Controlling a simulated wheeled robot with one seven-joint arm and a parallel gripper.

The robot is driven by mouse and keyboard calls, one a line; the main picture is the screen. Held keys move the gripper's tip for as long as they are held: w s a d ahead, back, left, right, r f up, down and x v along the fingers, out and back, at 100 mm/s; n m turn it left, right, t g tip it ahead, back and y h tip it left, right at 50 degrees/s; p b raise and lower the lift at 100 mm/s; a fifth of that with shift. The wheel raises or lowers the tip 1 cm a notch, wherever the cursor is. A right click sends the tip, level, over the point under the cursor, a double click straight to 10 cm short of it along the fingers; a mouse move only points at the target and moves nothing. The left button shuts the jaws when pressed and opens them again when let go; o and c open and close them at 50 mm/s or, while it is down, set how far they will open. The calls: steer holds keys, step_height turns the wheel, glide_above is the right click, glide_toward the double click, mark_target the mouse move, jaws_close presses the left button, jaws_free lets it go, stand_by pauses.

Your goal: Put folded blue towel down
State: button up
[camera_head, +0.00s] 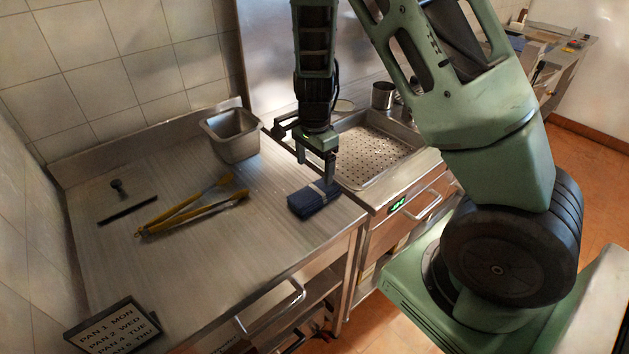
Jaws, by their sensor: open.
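The folded blue towel (308,203) lies on the steel counter (265,245) near its right front edge, with a pale band at its upper right. My gripper (314,171) is right above and at the back of the towel, pointing down, with its fingers apart. One finger ends by the towel's right back side. I cannot tell whether the fingers touch the towel.
A steel pan (232,134) stands at the back of the counter. Yellow tongs (193,212) and a dark bar (127,210) lie to the left. A perforated tray (372,151) is to the right. A lettered sign (117,330) is at the front left. The counter's front middle is clear.

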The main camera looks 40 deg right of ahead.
steer(key=s+a+r+n+y, duration=0.1)
steer(key=s+a+r+n, duration=0.35)
steer(key=a, duration=0.35)
steer(key=s+a+r+n+y, duration=0.1)
steer(key=s+a+r+n, duration=0.2)
steer(key=a+r+n, duration=0.35)
steer(key=s+a+r+n, duration=0.1)
steer(key=s+a+n, duration=0.4)
steer(key=s+n, duration=0.2)
steer(key=s+a+r+n+h, duration=0.1)
steer(key=s+a+r+n, duration=0.1)
steer(key=s+a+n, duration=0.3)
steer(key=s+n, duration=0.2)
steer(key=s, duration=0.2)
steer(key=shift+s+r, duration=0.25)
steer(key=shift+s, duration=0.15)
step_height(320, 180, down, 4)
steer(key=b, duration=0.3)
steer(key=shift+r+b, duration=0.25)
steer(key=shift+b, duration=0.05)
